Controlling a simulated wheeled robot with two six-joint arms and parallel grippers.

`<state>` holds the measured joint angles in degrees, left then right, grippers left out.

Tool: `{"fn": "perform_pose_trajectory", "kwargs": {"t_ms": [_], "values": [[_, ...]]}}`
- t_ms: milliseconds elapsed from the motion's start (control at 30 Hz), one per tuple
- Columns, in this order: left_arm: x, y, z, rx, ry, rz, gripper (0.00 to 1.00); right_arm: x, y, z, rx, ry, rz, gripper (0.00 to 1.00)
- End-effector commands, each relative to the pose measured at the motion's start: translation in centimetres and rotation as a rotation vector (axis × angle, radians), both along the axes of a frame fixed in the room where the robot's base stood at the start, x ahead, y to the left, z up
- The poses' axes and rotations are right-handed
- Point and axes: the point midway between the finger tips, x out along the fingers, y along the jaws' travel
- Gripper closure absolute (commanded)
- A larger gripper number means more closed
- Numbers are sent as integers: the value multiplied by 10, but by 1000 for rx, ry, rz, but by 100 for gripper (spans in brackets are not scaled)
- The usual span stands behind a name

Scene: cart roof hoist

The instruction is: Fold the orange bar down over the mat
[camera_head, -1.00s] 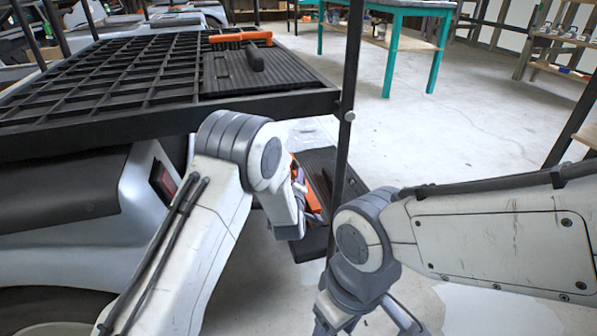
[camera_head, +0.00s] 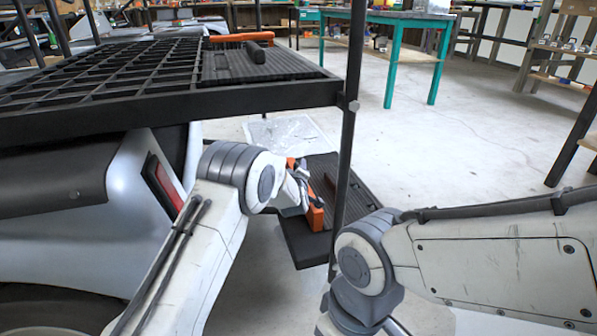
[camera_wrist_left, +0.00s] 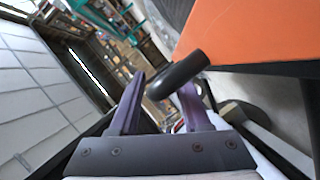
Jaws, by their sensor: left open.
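A low black platform (camera_head: 298,248) carries a ribbed black mat (camera_head: 340,172). An orange bar (camera_head: 315,213) lies along its left side, partly behind my left gripper (camera_head: 303,182); I cannot tell its tilt. In the left wrist view, an orange surface (camera_wrist_left: 255,30) fills the upper right and a dark rounded grip (camera_wrist_left: 178,75) crosses by the fingertips. My left gripper (camera_wrist_left: 163,88) is open, its purple fingers apart around or just beside this grip. My right arm is at lower right in the head view; its gripper is out of view.
A black roof rack (camera_head: 100,90) at upper left carries another ribbed mat (camera_head: 280,72), an orange bar (camera_head: 242,37) and a dark grip (camera_head: 256,52). A thin black post (camera_head: 348,150) stands before the platform. A teal table (camera_head: 400,18) is behind; open floor lies right.

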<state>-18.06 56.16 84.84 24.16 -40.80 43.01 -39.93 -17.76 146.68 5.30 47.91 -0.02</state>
Motion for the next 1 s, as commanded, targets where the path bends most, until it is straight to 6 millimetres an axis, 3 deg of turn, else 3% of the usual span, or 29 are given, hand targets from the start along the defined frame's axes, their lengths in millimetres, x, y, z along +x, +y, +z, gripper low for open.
{"fn": "perform_pose_trajectory", "kwargs": {"t_ms": [33, 67, 167, 1000], "values": [[0, 0, 0, 0, 0, 0, 53, 0, 0, 0, 0, 0, 0, 36], [0, 0, 0, 0, 0, 0, 60, 0, 0, 0, 0, 0, 0, 36], [0, 0, 0, 0, 0, 0, 99, 0, 0, 0, 0, 0, 0, 36], [-1, 0, 0, 0, 1, -1, 100, 0, 0, 0, 0, 0, 0, 36]]}}
